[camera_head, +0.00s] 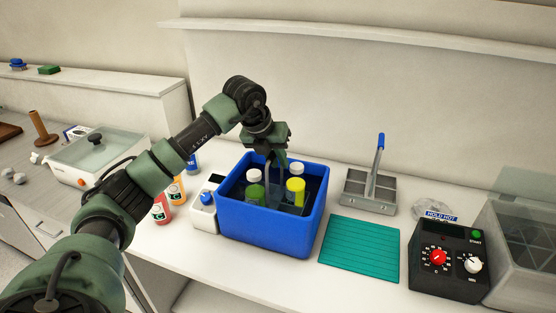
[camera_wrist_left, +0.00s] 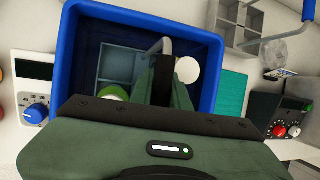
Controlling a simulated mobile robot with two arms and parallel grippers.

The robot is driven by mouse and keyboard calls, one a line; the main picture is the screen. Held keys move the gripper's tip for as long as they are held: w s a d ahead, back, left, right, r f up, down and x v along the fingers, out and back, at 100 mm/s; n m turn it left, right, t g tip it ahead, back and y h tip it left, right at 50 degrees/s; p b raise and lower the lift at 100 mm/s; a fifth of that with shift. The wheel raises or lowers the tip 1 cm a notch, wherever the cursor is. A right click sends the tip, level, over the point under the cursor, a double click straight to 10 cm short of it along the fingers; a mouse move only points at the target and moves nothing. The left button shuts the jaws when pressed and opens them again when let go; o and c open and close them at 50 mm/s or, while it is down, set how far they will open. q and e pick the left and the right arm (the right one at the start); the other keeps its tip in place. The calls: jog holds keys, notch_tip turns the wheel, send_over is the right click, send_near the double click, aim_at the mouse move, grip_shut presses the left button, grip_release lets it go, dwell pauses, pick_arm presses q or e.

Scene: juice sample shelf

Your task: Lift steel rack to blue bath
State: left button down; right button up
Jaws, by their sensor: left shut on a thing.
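The blue bath (camera_head: 262,228) stands on the white counter, and it also fills much of the left wrist view (camera_wrist_left: 64,60). Inside it, a grey steel rack (camera_wrist_left: 118,65) with compartments shows partly. My left gripper (camera_head: 277,160) reaches down over the bath. It is shut on the rack's handle (camera_wrist_left: 156,47), which is mostly hidden by the fingers. Whether the rack rests on the bath floor is hidden. My right gripper is in neither view.
A second, empty grey rack (camera_head: 368,192) with a blue-gripped handle stands right of the bath. A teal mat (camera_head: 360,250) lies clear in front of it. A black control box (camera_head: 450,262) is farther right. A white device and bottles (camera_head: 162,208) stand left.

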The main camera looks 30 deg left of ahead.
pick_arm(q)
jog(key=c, duration=1.3)
grip_release()
jog(key=b+v, duration=0.2)
jog(key=v, duration=0.6)
jog(key=shift+s+f, duration=0.1)
